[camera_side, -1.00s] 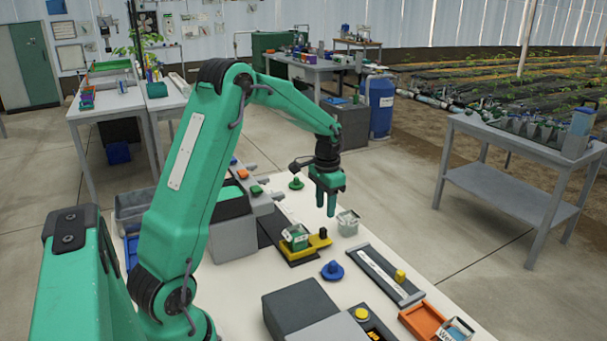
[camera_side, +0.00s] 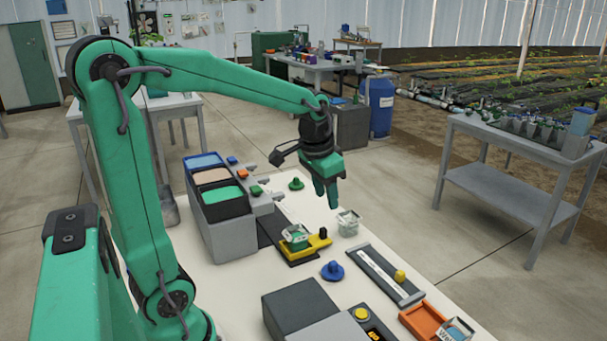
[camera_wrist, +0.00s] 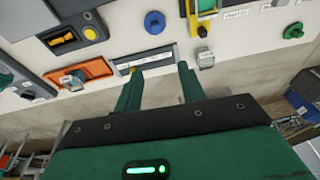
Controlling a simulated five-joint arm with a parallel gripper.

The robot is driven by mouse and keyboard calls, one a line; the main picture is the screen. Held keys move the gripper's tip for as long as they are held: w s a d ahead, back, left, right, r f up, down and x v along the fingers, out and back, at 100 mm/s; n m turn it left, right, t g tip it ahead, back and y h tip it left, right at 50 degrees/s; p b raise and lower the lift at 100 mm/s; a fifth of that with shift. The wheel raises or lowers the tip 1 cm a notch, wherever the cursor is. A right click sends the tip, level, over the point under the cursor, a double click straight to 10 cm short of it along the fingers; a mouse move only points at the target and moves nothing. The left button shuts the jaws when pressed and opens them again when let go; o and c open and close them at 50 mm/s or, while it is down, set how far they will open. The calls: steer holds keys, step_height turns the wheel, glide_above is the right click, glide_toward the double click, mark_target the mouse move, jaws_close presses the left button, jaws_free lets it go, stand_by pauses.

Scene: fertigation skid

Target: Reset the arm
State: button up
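My gripper (camera_side: 327,190) hangs from my green arm above the white bench (camera_side: 240,281), fingers pointing down. In the wrist view its two fingers (camera_wrist: 159,72) are spread with nothing between them, so it is open and empty. In the side view a small clear container (camera_side: 348,224) stands just below and right of the fingertips, apart from them. A yellow fixture (camera_side: 318,243) with a green-and-white item (camera_side: 296,237) on it sits nearer the camera.
A three-part bin (camera_side: 229,239) stands left of my gripper. A blue knob (camera_side: 332,271), a grey rail plate (camera_side: 385,275), an orange tray (camera_side: 422,321) and a dark box (camera_side: 300,305) occupy the near bench. A green knob (camera_side: 296,184) is behind. A grey side table (camera_side: 515,190) stands right.

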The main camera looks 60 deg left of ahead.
steer(key=s+d+r+t, duration=0.1)
steer(key=s+d, duration=0.3)
steer(key=s, duration=0.2)
steer(key=s+d+r+t, duration=0.1)
steer(key=s+d+t, duration=0.1)
steer(key=s+d, duration=0.2)
steer(key=s, duration=0.3)
steer(key=shift+d+h, duration=0.3)
